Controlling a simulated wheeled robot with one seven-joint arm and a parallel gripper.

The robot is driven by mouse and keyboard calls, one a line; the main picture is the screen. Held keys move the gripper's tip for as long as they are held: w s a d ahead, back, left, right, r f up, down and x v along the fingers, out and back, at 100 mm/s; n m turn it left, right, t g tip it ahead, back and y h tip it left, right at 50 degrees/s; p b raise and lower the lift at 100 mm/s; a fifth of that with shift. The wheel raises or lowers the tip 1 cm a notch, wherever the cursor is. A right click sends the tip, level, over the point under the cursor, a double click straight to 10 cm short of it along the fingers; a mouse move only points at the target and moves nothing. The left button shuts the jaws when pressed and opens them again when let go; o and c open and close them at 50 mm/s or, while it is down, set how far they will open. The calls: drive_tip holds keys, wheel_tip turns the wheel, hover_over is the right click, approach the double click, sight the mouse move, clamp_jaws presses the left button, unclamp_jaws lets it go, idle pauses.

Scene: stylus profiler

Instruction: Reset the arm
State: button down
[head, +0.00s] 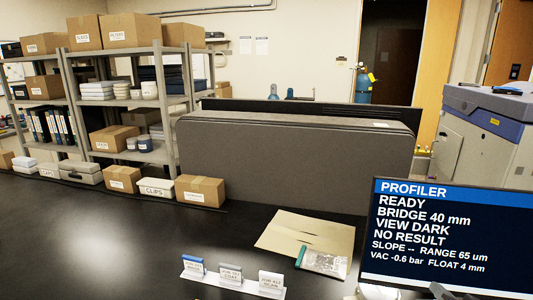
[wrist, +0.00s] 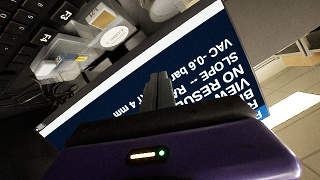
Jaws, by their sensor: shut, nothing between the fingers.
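My gripper (wrist: 157,88) shows in the wrist view, with its two dark fingers together and nothing between them. It is in front of the profiler's screen (wrist: 200,70), which appears tilted and partly hidden behind the fingers. In the head view the screen (head: 450,238) stands at the lower right and reads PROFILER, READY, BRIDGE 40 mm, VIEW DARK, NO RESULT. My gripper does not show clearly in the head view.
In the head view a black bench (head: 90,240) holds small labelled blocks (head: 230,275), a brown envelope (head: 305,233) and a clear bag (head: 322,261). A grey partition (head: 300,165) stands behind. A keyboard (wrist: 30,40) and clear boxes (wrist: 65,57) show in the wrist view.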

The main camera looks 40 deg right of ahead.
drive_tip(key=a+f+n+t+y+b, duration=0.15)
drive_tip(key=a+n+t+b, duration=0.45)
drive_tip(key=a, duration=1.9)
drive_tip(key=s+a+f+n+y, duration=0.2)
drive_tip(key=s+a+n+y, duration=0.1)
drive_tip(key=a, duration=0.4)
drive_tip(key=s+a+f+n+g+y, duration=0.1)
drive_tip(key=s+a+f+n+y, duration=0.2)
drive_tip(key=a, duration=0.5)
drive_tip(key=s+n+y, duration=0.1)
drive_tip(key=s+y, duration=0.1)
drive_tip(key=s, duration=0.1)
drive_tip(key=shift+s+a+f, duration=0.25)
drive_tip(key=shift+s+f, duration=0.1)
drive_tip(key=shift+s, duration=0.05)
